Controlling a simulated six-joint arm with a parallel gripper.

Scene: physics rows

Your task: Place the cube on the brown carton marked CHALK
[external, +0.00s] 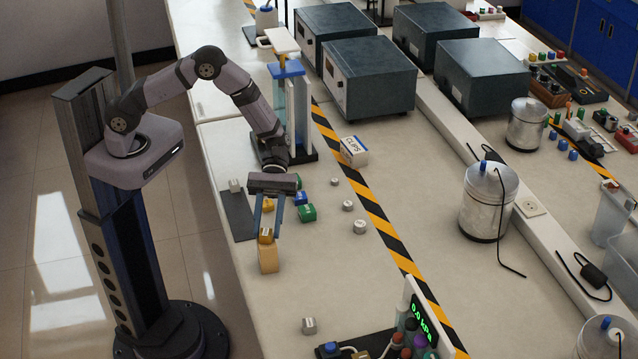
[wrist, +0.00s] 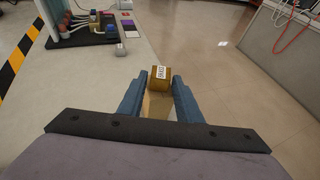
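Green blocks (external: 307,213) and a blue block (external: 300,198) lie just right of my gripper. A white CLIPS box (external: 354,151) stands farther back. Several small metal weights are scattered about, one a metal piece (external: 309,325) near the front. The bench's left edge is close to the carton.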

